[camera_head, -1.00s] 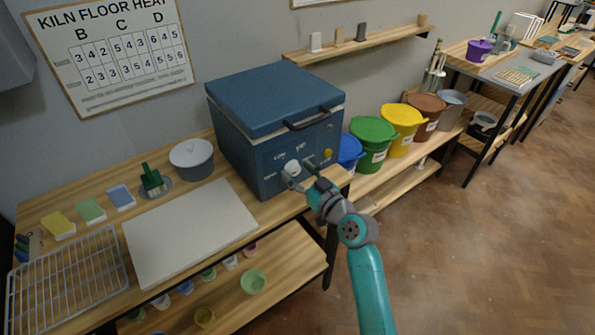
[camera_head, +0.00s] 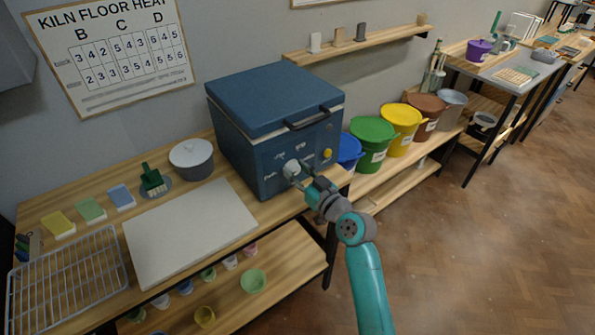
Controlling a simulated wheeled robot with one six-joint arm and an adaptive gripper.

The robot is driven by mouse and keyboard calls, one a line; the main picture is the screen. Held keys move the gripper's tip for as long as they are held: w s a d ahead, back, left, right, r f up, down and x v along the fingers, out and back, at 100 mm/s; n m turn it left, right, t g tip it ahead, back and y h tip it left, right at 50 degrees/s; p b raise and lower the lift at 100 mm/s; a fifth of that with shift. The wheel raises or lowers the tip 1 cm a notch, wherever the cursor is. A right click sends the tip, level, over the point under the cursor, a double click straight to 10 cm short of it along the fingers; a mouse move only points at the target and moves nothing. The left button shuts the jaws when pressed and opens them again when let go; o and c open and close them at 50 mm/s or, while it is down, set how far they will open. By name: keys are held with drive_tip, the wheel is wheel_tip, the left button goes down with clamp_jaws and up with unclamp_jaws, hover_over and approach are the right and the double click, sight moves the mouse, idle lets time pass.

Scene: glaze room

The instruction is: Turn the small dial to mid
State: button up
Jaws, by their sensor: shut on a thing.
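The blue kiln (camera_head: 275,125) stands on the wooden bench with its lid down. On its front is a small pale dial (camera_head: 291,168) with white labels around it; the labels are too small to read surely. My gripper (camera_head: 297,175) is at the kiln front, shut on the dial from the right. Its fingers hide part of the dial, and I cannot tell which label the dial points to. A yellow button (camera_head: 327,153) sits to the right of the dial on the same face.
A white board (camera_head: 190,230), a lidded grey pot (camera_head: 191,158) and a wire rack (camera_head: 68,280) lie left of the kiln. Coloured buckets (camera_head: 373,142) stand on a low shelf at right. The floor (camera_head: 470,250) at right is clear.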

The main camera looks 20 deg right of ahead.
drive_tip(key=shift+r, duration=0.15)
drive_tip(key=m, duration=0.5)
drive_tip(key=shift+w+m, duration=0.15)
drive_tip(key=shift+m, duration=0.15)
drive_tip(key=m, duration=0.6)
drive_tip(key=shift+d, duration=0.15)
drive_tip(key=m, duration=0.6)
drive_tip(key=shift+m, duration=0.4)
drive_tip(key=m, duration=0.5)
drive_tip(key=o, duration=1.1)
drive_tip(key=shift+w+f, duration=0.1)
drive_tip(key=shift+f, duration=0.15)
